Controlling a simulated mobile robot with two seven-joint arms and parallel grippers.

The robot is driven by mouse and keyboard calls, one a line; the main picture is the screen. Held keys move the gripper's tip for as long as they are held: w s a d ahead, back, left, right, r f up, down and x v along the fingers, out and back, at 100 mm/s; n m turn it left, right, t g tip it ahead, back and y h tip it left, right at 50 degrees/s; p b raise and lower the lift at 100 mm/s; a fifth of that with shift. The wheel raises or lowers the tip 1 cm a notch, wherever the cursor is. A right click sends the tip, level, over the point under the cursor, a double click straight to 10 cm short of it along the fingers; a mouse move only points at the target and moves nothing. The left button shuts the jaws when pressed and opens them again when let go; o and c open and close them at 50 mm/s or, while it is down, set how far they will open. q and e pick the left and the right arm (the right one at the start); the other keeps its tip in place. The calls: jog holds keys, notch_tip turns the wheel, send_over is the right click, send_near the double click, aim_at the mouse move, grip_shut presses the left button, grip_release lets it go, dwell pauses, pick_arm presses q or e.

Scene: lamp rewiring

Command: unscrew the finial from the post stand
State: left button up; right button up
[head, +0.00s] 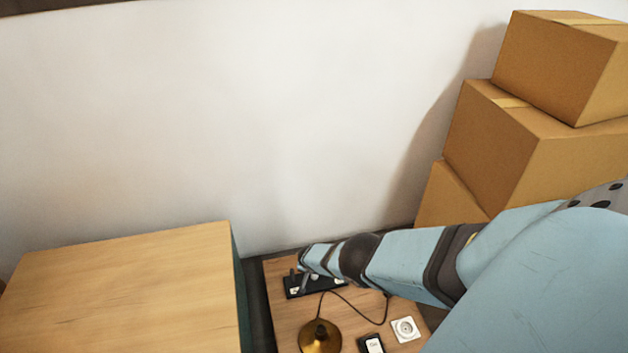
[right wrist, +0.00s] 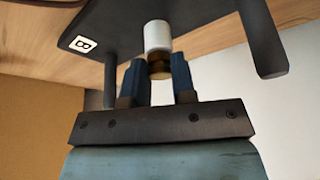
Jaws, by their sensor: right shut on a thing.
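The post stand is a black board with posts; in the right wrist view (right wrist: 125,22) its label looks like "B", and it lies on the small table in the head view (head: 296,292). A short white post (right wrist: 157,36) projects from the board, with the brass finial (right wrist: 159,67) at its end. My right gripper (right wrist: 159,72) has its two blue fingers on either side of the finial and is shut on it. The finial and post appear in line and touching. In the head view my right forearm covers part of the stand. My left gripper is in no view.
A brass lamp base (head: 320,338) with a black cord (head: 384,308) stands in front of the stand. A white socket-like piece (head: 405,329) and a black labelled box (head: 371,344) are nearby. A wooden cabinet (head: 130,285) stands left; stacked cartons (head: 535,140) stand right.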

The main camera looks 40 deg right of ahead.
jog(key=n+t+y, duration=0.1)
jog(key=n, duration=0.2)
jog(key=shift+p, duration=0.3)
jog(key=n, duration=0.2)
jog(key=shift+d+n+t+y, duration=0.1)
jog(key=shift+n+t+y, duration=0.2)
jog(key=shift+y, duration=0.1)
jog(key=shift+n+b, duration=0.3)
jog(key=shift+n, duration=0.1)
jog(key=shift+r+n+y, duration=0.1)
jog(key=shift+n+y, duration=0.2)
jog(key=shift+n, duration=0.1)
